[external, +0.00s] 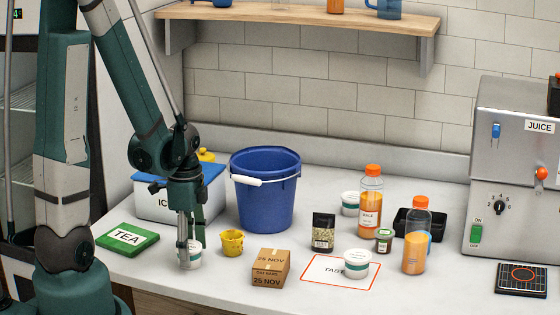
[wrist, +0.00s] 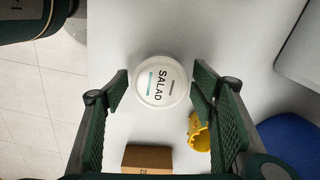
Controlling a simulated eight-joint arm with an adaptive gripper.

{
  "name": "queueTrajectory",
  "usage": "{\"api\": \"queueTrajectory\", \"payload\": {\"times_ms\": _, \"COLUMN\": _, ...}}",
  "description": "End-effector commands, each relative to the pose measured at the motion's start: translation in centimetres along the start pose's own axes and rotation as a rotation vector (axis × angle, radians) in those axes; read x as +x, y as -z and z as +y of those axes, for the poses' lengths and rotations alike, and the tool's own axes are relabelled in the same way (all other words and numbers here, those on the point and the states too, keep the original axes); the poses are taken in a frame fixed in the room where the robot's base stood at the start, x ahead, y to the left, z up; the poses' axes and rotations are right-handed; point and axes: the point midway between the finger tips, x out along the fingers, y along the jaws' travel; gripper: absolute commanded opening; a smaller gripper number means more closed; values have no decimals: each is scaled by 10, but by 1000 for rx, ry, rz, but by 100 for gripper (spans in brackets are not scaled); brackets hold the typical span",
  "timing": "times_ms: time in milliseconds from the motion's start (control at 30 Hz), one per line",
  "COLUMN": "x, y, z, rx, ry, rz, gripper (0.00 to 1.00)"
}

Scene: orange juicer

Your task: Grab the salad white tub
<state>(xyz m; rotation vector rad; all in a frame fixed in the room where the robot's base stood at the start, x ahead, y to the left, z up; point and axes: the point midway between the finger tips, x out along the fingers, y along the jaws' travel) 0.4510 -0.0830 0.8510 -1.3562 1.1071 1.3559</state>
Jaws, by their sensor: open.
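The salad tub is a round white tub with "SALAD" on its lid. It lies between my fingers in the wrist view (wrist: 160,82). In the external view the salad tub (external: 194,258) stands on the counter at the left, partly hidden by my gripper (external: 188,246). My gripper points down over it and is open. In the wrist view its two green fingers (wrist: 161,90) are either side of the tub, with a visible gap at each side. I cannot tell exactly how far down the fingers reach along the tub.
A yellow cup (external: 231,243) and cardboard box (external: 270,268) stand close right of the tub. A blue bucket (external: 264,195) and cooler box (external: 150,205) stand behind. A green tea box (external: 127,238) lies left. Other white tubs stand on the taste mat (external: 318,275) and farther back (external: 349,204).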

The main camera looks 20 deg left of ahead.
Motion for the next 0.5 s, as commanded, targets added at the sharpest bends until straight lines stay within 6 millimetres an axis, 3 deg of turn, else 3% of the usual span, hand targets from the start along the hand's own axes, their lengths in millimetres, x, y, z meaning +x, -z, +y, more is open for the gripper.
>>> {"api": "queueTrajectory", "payload": {"times_ms": 133, "x": 0, "y": 0, "z": 0, "rx": 0, "ry": 0, "rz": 0, "gripper": 57}}
{"api": "queueTrajectory", "payload": {"times_ms": 333, "x": 0, "y": 0, "z": 0, "rx": 0, "ry": 0, "rz": 0, "gripper": 30}}
{"api": "queueTrajectory", "payload": {"times_ms": 500, "x": 0, "y": 0, "z": 0, "rx": 0, "ry": 0, "rz": 0, "gripper": 29}}
